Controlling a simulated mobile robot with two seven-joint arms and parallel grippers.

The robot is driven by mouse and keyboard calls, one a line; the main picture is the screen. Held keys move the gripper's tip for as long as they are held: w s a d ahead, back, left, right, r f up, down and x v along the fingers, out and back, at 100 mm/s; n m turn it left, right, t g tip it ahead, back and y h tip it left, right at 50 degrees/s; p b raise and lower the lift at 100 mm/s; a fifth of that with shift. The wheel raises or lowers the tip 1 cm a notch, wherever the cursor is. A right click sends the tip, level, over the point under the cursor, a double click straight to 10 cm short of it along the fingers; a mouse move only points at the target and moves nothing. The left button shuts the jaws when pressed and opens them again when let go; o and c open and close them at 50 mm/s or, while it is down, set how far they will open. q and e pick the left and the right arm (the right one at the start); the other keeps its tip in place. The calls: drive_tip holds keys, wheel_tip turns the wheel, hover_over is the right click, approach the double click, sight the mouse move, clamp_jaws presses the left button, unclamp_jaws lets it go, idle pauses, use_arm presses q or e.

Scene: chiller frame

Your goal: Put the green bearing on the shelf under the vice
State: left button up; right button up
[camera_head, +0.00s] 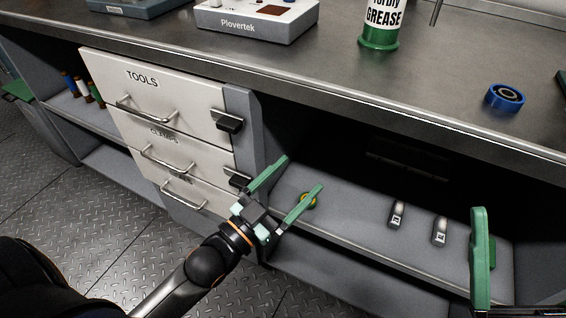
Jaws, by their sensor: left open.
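A small round green and yellow thing, which looks like the green bearing (312,203), rests on the open shelf (360,222) below the bench top. One finger of my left gripper (300,174) crosses in front of it and hides part of it. My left gripper is open, with its fingers spread and nothing seen between them. I cannot tell whether the finger touches the bearing. My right gripper (481,250) is at the lower right, partly cut off by the frame, and its opening is unclear. No vice can be made out; a dark piece shows at the right edge.
Two small dark-and-light items (397,213) (440,231) stand on the same shelf to the right. A drawer unit (165,130) bounds the shelf on the left. The bench top (330,55) overhangs it, with a blue ring (505,97) and a grease can (380,22).

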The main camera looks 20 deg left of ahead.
use_arm(q)
drive_tip(key=s+d+r+m+t+h, duration=0.1)
drive_tip(key=s+r+m+h, duration=0.2)
drive_tip(key=r, duration=0.6)
drive_tip(key=s+d+r+m+t+h, duration=0.2)
drive_tip(key=s+r+m+h, duration=0.1)
drive_tip(key=s+r+h, duration=0.2)
wheel_tip(320, 180, up, 4)
drive_tip(key=s, duration=0.2)
drive_tip(key=shift+s+r+m+h, duration=0.2)
drive_tip(key=shift+s+m+h, duration=0.2)
